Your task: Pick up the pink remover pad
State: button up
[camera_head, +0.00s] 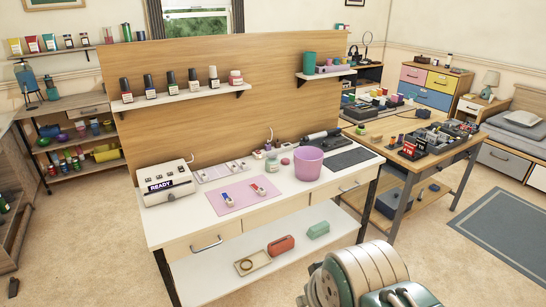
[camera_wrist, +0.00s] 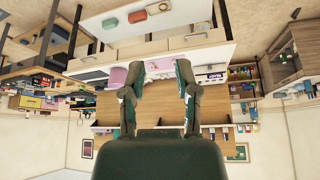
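A small pink rounded item (camera_head: 285,161), which looks like the remover pad, lies on the white desk (camera_head: 330,180). It sits between a small pump bottle (camera_head: 272,164) and a pink bin (camera_head: 309,163). My gripper (camera_wrist: 159,68) shows in the wrist view with its two fingers spread apart and nothing between them. That view is upside down, with the desk beyond the fingers. The pad cannot be made out there; the bin (camera_wrist: 118,77) shows left of the fingers. In the head view only part of my arm shows at the bottom right; the gripper is out of sight.
A pink mat (camera_head: 237,196) holds two small bottles. A white READY device (camera_head: 166,184) stands at the desk's left. A shelf of polish bottles (camera_head: 180,95) juts from the wooden back panel (camera_head: 260,110). A dark mat (camera_head: 351,158) lies right of the bin.

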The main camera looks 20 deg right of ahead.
aim_at(285, 162)
jog(key=i+l+u, duration=0.1)
jog(key=i+l, duration=0.35)
jog(key=i+l+u, duration=0.1)
jog(key=i+l, duration=0.35)
jog(key=i+l+u, duration=0.1)
jog(key=i+l, duration=0.35)
jog(key=i+l+u, duration=0.1)
jog(key=i+l, duration=0.35)
jog(key=l, duration=0.15)
jog(key=i+l+u, duration=0.1)
jog(key=i+l, duration=0.3)
jog(key=l, duration=0.2)
